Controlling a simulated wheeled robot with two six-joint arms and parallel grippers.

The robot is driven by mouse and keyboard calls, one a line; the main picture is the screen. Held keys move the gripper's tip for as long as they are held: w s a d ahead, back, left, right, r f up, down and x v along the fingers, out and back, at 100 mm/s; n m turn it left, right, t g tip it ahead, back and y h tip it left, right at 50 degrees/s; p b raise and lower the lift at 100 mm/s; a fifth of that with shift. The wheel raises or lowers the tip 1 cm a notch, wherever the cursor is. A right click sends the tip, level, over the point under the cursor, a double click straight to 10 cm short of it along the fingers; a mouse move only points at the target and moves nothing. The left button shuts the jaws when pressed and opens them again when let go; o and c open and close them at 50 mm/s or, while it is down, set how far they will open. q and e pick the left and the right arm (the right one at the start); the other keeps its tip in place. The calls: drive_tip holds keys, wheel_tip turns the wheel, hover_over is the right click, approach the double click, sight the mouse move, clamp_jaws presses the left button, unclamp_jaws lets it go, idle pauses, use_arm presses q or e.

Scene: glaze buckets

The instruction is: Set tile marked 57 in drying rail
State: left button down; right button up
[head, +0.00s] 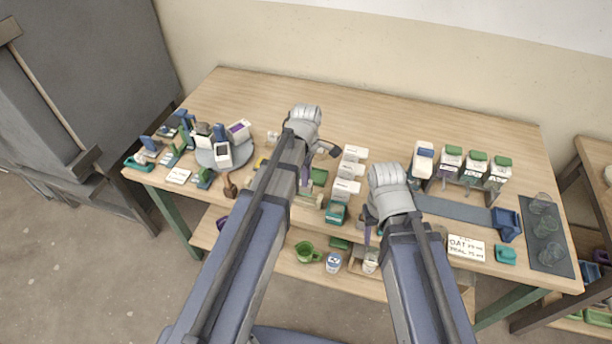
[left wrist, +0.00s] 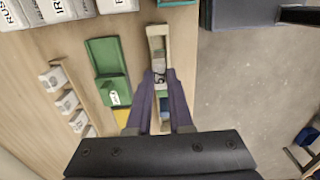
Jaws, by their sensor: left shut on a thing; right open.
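My left gripper (head: 304,182) points down near the table's front edge, left of the white boxes. In the left wrist view its purple fingers (left wrist: 160,88) are shut on a small grey-white tile (left wrist: 158,77). A dark "5" shows on the tile; the rest of its mark is not clear. The tile is over or in a pale, long open frame (left wrist: 158,33), perhaps the drying rail; I cannot tell whether they touch. The frame also shows in the head view (head: 308,201), partly behind my arm. My right gripper (head: 369,226) is open, near the front edge.
A green tray (left wrist: 104,68) lies beside the frame, and a wooden rack (left wrist: 72,92) holds several white pieces. White boxes (head: 350,169) stand to the right. A turntable (head: 209,158) with containers is at the left. The table's back middle is clear.

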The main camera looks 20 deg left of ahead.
sight(306, 193)
use_arm(q)
drive_tip(key=shift+f+b, duration=1.75)
drive_tip(key=shift+f, duration=0.3)
drive_tip(key=shift+f, duration=0.25)
drive_tip(key=c, duration=0.7)
unclamp_jaws()
drive_tip(key=shift+c, duration=0.2)
wheel_tip(306, 193, up, 7)
drive_tip(key=p, duration=0.6)
drive_tip(key=shift+r+p, duration=0.1)
drive_tip(key=shift+p, duration=0.25)
